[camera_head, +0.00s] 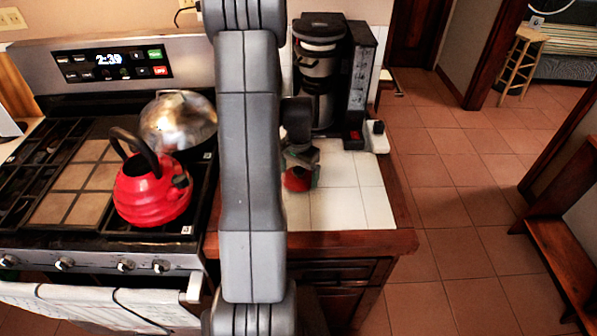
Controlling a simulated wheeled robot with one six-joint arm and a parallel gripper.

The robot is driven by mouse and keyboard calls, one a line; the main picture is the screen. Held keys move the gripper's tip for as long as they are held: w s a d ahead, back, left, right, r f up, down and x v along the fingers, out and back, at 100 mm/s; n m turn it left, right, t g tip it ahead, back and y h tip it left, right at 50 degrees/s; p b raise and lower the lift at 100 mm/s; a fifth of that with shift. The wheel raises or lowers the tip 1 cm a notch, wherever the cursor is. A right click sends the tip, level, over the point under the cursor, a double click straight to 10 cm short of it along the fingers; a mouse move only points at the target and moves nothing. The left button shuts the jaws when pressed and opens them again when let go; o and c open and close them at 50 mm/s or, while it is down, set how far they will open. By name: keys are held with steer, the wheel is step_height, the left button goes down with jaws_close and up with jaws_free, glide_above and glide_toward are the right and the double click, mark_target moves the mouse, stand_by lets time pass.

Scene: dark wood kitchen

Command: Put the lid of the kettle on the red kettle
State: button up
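The red kettle (152,192) stands upright on the front right part of the stove, with its black handle arched over the top. A small red piece, which looks like the kettle's lid (297,182), is at the white tiled counter right of the stove, just beyond my arm. My gripper (300,168) points down right at this red piece, with its fingers close around or above it. My arm hides part of the gripper. I cannot tell whether the fingers are shut on the lid, or whether the lid touches the tiles.
A shiny metal pot with a domed lid (178,122) stands behind the kettle on the stove (75,190). A black coffee maker (322,70) stands at the back of the counter (345,205). The tiles in front of it are clear. Open tiled floor (450,190) lies to the right.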

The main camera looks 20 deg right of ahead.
steer(key=shift+o, duration=0.7)
steer(key=shift+r, duration=0.15)
